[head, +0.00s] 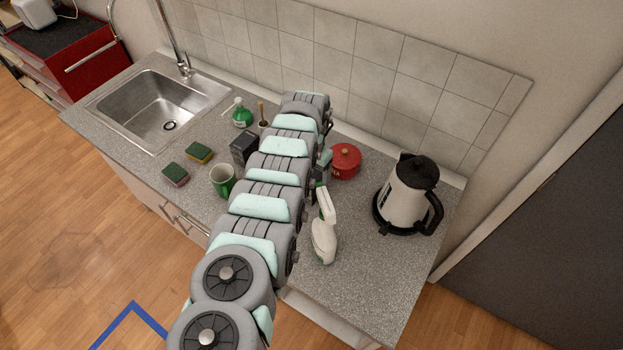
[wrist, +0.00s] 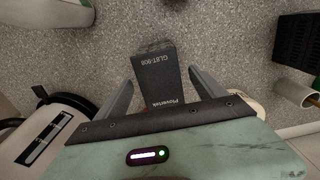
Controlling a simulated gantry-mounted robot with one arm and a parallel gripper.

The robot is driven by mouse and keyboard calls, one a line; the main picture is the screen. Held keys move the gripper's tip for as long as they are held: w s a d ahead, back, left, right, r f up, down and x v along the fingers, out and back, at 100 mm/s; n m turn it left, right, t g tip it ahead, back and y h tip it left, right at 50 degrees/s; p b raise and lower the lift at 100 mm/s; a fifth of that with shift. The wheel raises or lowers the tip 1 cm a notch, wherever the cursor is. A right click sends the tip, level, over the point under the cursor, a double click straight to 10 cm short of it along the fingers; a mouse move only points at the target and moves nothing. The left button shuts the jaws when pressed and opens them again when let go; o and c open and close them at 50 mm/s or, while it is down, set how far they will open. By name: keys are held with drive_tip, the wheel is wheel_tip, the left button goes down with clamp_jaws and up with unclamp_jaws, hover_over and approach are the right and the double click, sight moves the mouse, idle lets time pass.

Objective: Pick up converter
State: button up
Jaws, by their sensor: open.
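The converter appears to be the small dark grey box (wrist: 156,76) with white lettering, seen in the wrist view on the speckled counter. My gripper (wrist: 161,80) is open, with one finger on each side of the box. Gaps show between the box and both fingers, so it is not held. The box's lower end is hidden behind the gripper's dark front edge. In the head view my arm hides the box.
On the counter (head: 355,285), a white spray bottle (head: 324,232), red pot (head: 345,160) and kettle (head: 408,195) stand right of my arm. Tiled wall behind.

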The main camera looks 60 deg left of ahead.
clamp_jaws()
idle(0.8)
drive_tip(key=shift+r, duration=0.15)
